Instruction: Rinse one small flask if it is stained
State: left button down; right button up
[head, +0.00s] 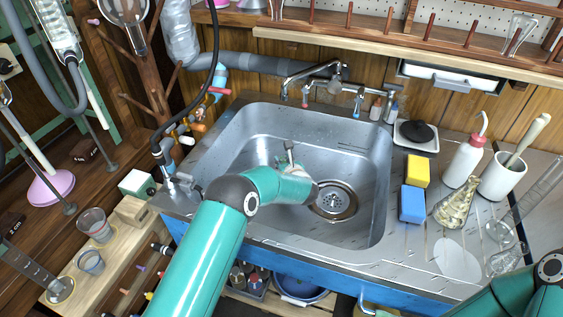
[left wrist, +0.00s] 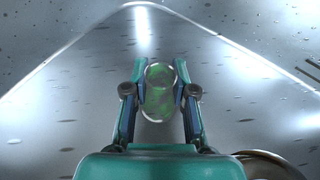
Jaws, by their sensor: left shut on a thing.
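My left gripper (left wrist: 160,66) is shut on a small clear glass flask (left wrist: 158,101) in the left wrist view. Green stain patches show on the flask's glass. My left arm (head: 272,186) reaches into the steel sink (head: 355,150) in the head view, with its wrist low inside the basin, left of the drain (head: 334,202). The fingers and the flask are hidden by the arm there. A tap (head: 328,70) stands at the sink's back edge, behind the wrist. I see no running water. Only part of my right arm shows at the lower right; its gripper is out of view.
Right of the basin stand yellow (head: 418,171) and blue (head: 411,204) sponges, a red-collared wash bottle (head: 463,162), a white mug (head: 503,176) and clear glassware. A mottled yellowish conical thing (head: 456,207) stands among them. The basin's right side is clear.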

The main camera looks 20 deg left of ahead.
pick_arm(q)
jog(key=shift+s+f, duration=0.15)
jog(key=shift+f, duration=0.3)
jog(key=c, duration=1.2)
grip_release()
jog(key=shift+o, duration=1.7)
jog(key=shift+r, duration=0.15)
